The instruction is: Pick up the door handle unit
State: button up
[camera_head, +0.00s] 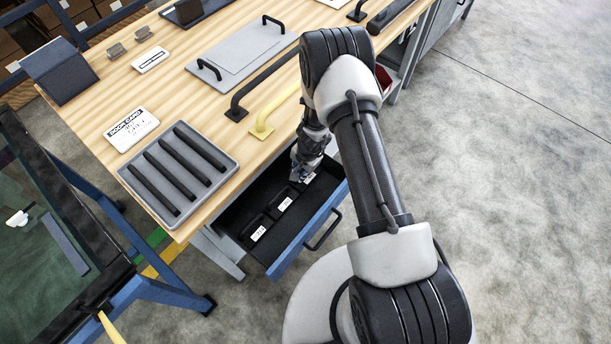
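An open blue-fronted drawer (306,232) under the workbench holds a row of dark units with white labels: a near one (258,233), a middle one (285,204) and a far one (308,179). The labels are too small to read, so I cannot tell which is the door handle unit. My gripper (301,176) points down into the drawer's far end, at or just above the far unit, and partly hides it. I cannot tell whether it touches that unit or how its fingers stand.
The wooden workbench (95,107) carries a grey tray (181,213) of black bars, a door card (131,129), a grey panel (240,60) with handles, a black bar handle (262,84) and a yellow one (273,110). A blue-framed rack stands left. Floor at right is clear.

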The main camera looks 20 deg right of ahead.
jog(key=shift+c, duration=0.2)
grip_shut()
dwell(0.4)
